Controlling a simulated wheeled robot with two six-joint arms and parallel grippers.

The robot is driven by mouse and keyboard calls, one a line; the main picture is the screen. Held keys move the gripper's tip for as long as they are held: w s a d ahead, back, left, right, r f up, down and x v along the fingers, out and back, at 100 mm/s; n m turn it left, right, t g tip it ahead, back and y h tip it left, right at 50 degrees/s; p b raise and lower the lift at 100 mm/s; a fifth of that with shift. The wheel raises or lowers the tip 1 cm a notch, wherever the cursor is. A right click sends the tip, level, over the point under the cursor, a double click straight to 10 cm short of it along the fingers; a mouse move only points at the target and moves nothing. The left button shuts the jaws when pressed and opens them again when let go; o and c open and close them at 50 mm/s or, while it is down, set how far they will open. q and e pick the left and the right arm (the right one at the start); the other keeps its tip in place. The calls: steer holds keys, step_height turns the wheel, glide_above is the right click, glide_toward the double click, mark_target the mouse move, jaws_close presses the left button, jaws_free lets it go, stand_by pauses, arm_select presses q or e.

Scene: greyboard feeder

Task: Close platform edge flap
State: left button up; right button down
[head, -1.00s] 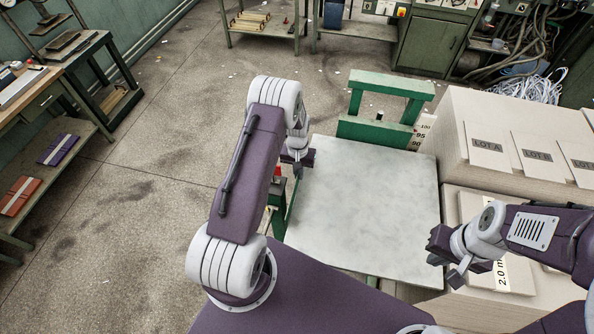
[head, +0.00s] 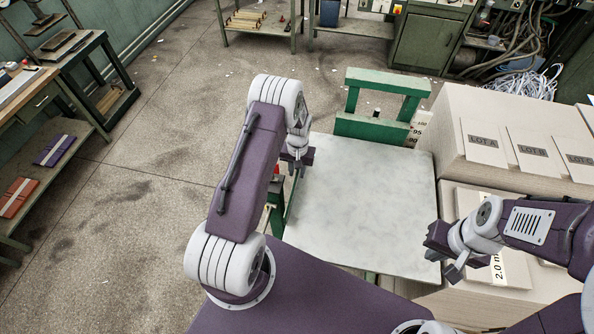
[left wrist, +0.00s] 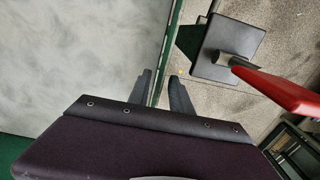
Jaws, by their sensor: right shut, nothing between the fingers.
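The platform has a pale grey top (head: 370,205), which also fills the left of the left wrist view (left wrist: 75,60). A narrow green strip (head: 290,208), apparently the edge flap, runs along its left side; its exact tilt is unclear. My left gripper (head: 296,170) is at this left edge, near its far end. In the left wrist view its two fingers (left wrist: 160,80) are apart, with the green edge line (left wrist: 171,40) running between them; contact cannot be told. My right gripper (head: 447,262) is shut and empty, beyond the platform's right edge.
A red lever (left wrist: 275,88) on a dark plate (left wrist: 228,50) stands just outside the edge. A green frame (head: 385,90) rises at the platform's far end. Pale board stacks (head: 510,140) stand close on the right. Open floor (head: 140,210) lies left.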

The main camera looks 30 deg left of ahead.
arm_select(q)
steer(key=shift+w+r, duration=0.1)
steer(key=shift+r, duration=0.2)
step_height(320, 180, up, 7)
steer(key=b, duration=0.3)
steer(key=shift+r, duration=0.75)
